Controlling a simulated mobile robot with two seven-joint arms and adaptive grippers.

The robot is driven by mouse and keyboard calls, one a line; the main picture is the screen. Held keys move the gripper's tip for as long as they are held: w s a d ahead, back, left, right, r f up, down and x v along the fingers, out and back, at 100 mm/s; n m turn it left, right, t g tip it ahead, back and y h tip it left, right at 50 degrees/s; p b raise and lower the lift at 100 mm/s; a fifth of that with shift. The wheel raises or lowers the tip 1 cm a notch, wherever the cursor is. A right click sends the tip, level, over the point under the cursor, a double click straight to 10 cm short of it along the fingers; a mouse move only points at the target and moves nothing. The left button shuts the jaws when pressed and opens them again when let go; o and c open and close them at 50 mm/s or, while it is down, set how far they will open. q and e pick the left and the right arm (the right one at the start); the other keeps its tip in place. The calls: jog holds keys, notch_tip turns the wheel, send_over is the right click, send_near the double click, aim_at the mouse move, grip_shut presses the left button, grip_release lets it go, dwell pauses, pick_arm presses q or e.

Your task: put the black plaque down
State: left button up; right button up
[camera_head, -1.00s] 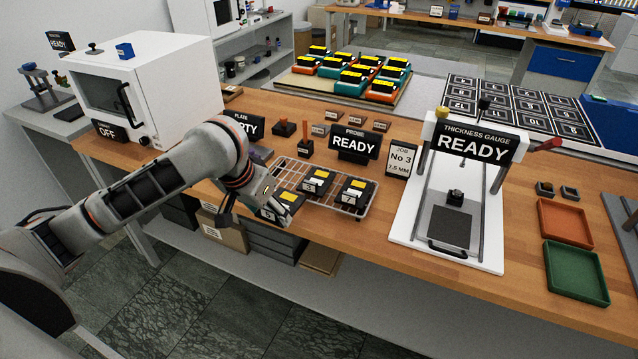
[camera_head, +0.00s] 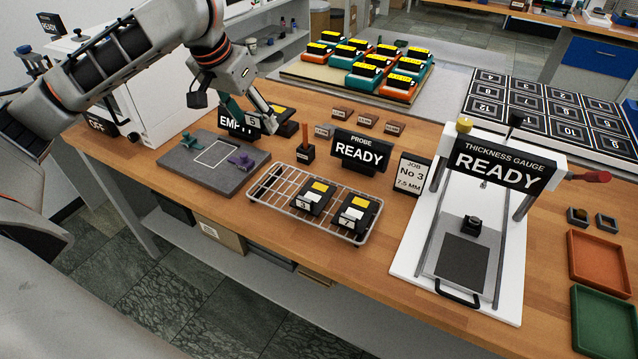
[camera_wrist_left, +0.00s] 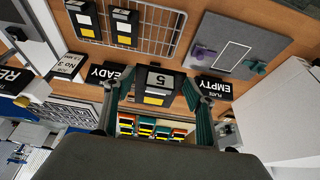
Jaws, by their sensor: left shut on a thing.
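My left gripper (camera_head: 248,112) is shut on a black plaque (camera_head: 285,111) with a yellow patch and a white label reading 5. The plaque is held up behind the rack, close to the EMPTY sign (camera_head: 228,122); I cannot tell its exact height. In the left wrist view the plaque (camera_wrist_left: 157,82) sits between the two teal fingers (camera_wrist_left: 158,100). Two more black plaques, marked 3 (camera_head: 313,197) and 7 (camera_head: 354,215), stand in the wire rack (camera_head: 268,191), whose left part is empty. My right gripper is not in view.
A grey plate (camera_head: 190,170) with a white outline and teal and purple clamps lies left of the rack. The PROBE READY sign (camera_head: 360,150), job card (camera_head: 409,172) and thickness gauge (camera_head: 405,255) stand to the right. A white oven (camera_head: 150,105) is at the left.

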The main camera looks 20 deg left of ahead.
pick_arm(q)
jog(key=shift+w+f, duration=0.2)
jog(key=shift+f, duration=0.15)
notch_tip(320, 180, down, 4)
jog(key=f, duration=0.1)
send_over(269, 191)
jog(key=s, duration=0.2)
notch_tip(269, 191, down, 10)
jog(key=shift+w+a+r, duration=0.1)
jog(key=shift+w+r, duration=0.05)
jog(key=shift+r, duration=0.05)
jog(key=shift+f, duration=0.55)
notch_tip(269, 191, down, 4)
jog(key=shift+r, duration=0.25)
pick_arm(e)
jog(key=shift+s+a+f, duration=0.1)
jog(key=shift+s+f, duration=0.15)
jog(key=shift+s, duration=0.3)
pick_arm(q)
jog(key=o, duration=1.2)
jog(key=shift+c, duration=0.2)
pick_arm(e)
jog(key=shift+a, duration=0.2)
